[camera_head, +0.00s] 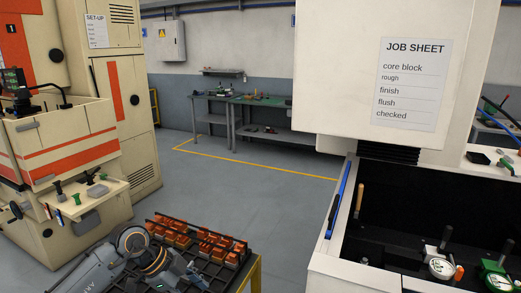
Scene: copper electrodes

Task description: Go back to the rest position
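Several orange copper electrodes (183,241) stand in rows in a dark rack (217,272) at the bottom middle. Part of my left arm (132,244) shows at the bottom left, in front of the rack's near left side and covering part of it. The arm bends down toward the bottom edge, and the fingers of my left gripper do not show. My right arm and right gripper are not in view.
A cream machine with orange stripes (65,144) stands at the left, with a small tool shelf (98,196). A white machine with a job sheet (412,84) and a dark tank (395,225) holding gauges fills the right. Open grey floor (235,180) lies between.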

